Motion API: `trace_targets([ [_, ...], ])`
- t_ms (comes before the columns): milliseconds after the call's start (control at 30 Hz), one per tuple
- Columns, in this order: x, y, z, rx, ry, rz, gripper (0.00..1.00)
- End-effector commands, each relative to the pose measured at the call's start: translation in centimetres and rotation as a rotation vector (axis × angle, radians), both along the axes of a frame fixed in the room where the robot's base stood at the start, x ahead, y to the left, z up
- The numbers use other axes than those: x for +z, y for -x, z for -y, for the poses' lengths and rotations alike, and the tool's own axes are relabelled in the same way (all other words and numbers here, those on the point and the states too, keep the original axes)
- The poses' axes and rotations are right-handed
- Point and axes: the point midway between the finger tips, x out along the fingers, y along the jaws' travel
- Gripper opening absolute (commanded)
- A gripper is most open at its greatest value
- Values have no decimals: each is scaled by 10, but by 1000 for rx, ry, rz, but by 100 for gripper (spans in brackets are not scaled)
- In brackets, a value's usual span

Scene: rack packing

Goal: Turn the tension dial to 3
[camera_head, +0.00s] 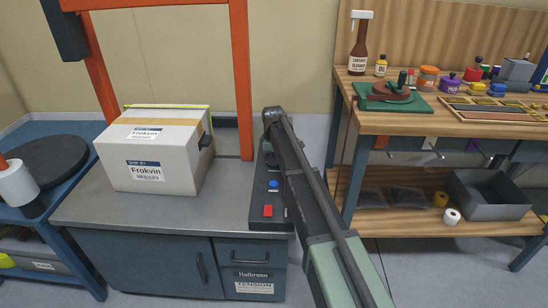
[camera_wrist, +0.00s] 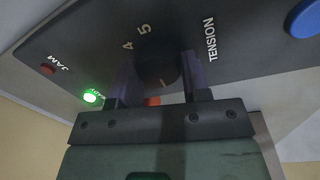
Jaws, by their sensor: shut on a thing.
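The tension dial (camera_wrist: 157,68) is a dark round knob on the black control panel (camera_wrist: 88,40), beside the word TENSION. In the wrist view my gripper (camera_wrist: 160,82) has one finger on each side of the dial and is shut on it. A small pale orange mark shows on the knob, on the side toward the gripper body. The numerals 4 and 5 show at the upper left of the dial; the other numerals are hidden, so the setting cannot be read. In the head view my arm covers the dial.
A green lamp (camera_wrist: 90,97) is lit near an unlit red JAM lamp (camera_wrist: 48,70). A blue button (camera_head: 273,184) and a red button (camera_head: 267,211) sit on the panel. A labelled carton (camera_head: 150,160) stands on the machine under an orange arch (camera_head: 240,80). A workbench (camera_head: 447,126) is at right.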

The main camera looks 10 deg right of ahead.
Motion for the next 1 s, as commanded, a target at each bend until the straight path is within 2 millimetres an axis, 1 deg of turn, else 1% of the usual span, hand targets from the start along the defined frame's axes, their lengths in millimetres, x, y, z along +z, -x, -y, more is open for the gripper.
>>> trace_targets([
  [167, 0, 0, 0, -65, 0, 1, 19],
  [367, 0, -1, 0, -202, 0, 1, 19],
  [1000, 0, -3, 1, -804, 1, 1, 19],
])
